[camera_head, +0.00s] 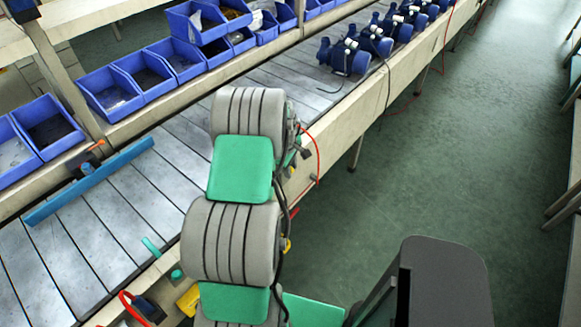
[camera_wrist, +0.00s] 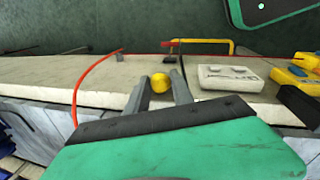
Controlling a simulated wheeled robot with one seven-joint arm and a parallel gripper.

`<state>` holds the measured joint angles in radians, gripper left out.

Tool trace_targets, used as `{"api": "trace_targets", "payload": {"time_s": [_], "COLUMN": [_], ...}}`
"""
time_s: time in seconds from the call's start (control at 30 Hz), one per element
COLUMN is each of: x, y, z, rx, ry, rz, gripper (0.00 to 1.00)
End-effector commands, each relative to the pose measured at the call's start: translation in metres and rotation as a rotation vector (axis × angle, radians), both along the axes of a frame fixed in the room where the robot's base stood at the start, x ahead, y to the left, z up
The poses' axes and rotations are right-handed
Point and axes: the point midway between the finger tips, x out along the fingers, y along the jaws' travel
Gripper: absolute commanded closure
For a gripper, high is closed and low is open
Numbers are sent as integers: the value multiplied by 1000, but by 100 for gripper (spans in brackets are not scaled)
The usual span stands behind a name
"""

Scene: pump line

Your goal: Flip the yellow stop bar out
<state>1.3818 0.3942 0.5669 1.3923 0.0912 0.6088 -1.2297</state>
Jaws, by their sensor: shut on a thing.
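In the wrist view my gripper (camera_wrist: 158,77) has its two grey fingers on either side of a rounded yellow piece (camera_wrist: 160,84) at the conveyor's pale side rail, and is shut on it. Only this end of the piece shows. I cannot tell how far it extends or whether it is the end of the stop bar. A thin yellow bent bar (camera_wrist: 231,46) shows beyond the rail, apart from my fingers. In the head view my own arm hides the gripper and the held piece.
A pale box with buttons (camera_wrist: 230,79) and yellow parts (camera_wrist: 290,76) sit right of my fingers, and a red cable (camera_wrist: 82,84) loops at left. In the head view a blue bar (camera_head: 90,181) lies across the conveyor (camera_head: 120,212). Blue pumps (camera_head: 345,57) stand farther along it.

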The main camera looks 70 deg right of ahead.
Motion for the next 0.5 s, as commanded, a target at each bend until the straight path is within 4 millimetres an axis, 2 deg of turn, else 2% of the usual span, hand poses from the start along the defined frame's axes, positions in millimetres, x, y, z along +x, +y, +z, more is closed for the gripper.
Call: {"api": "trace_targets", "payload": {"time_s": [0.37,0.5], "x": [-1,-17], "y": [-1,5], "z": [1,1], "rx": [-3,-4], "ry": [-1,0], "rz": [-1,-4], "gripper": [100,100]}}
